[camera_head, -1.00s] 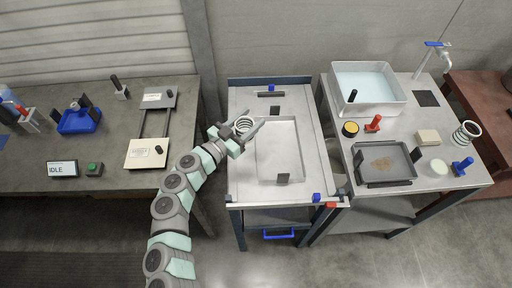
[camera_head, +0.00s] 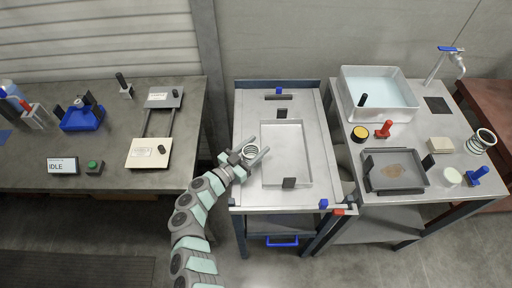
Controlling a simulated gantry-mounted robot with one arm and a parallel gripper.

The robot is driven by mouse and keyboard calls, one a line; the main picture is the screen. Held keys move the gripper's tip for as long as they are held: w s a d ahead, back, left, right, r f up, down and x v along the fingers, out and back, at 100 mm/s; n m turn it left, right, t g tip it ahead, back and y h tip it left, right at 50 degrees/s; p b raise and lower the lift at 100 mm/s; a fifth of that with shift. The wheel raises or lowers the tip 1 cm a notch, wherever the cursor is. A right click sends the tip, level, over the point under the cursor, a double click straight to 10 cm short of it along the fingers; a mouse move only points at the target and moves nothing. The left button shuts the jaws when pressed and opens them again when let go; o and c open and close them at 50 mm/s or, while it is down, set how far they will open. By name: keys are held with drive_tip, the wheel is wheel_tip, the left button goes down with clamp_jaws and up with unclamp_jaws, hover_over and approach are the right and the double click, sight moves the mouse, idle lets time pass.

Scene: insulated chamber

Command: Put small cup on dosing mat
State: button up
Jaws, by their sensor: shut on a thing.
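A small white cup with dark ring lines (camera_head: 249,153) is held in my gripper (camera_head: 258,149), over the left side of the middle metal cart. My gripper is shut on it, with its fingers pointing right and away. Whether the cup touches the cart top I cannot tell. A flat black square mat (camera_head: 438,105) lies bare at the back right of the right bench, below the tap. The edge of a blue mat (camera_head: 5,137) shows at the far left. Which of the two is the dosing mat I cannot tell.
The middle cart has a shallow recessed tray (camera_head: 287,155) with dark upright handles. The right bench holds a water basin (camera_head: 378,95), a dark tray (camera_head: 398,183), a red-handled tool (camera_head: 384,130) and a larger ringed cup (camera_head: 481,141).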

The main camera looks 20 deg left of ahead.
sight(245, 156)
drive_tip(key=shift+f, duration=0.1)
drive_tip(key=o, duration=1.4)
drive_tip(key=shift+c, duration=0.2)
drive_tip(key=shift+s+r, duration=0.1)
drive_tip(key=shift+r, duration=0.1)
drive_tip(key=p+v, duration=0.3)
drive_tip(key=v, duration=0.3)
drive_tip(key=shift+s+a, duration=0.1)
drive_tip(key=shift+s, duration=0.1)
drive_tip(key=shift+c, duration=0.5)
drive_tip(key=shift+s+a+p, duration=0.15)
drive_tip(key=shift+s+p, duration=0.15)
drive_tip(key=shift+s, duration=0.05)
drive_tip(key=shift+c, duration=1.2)
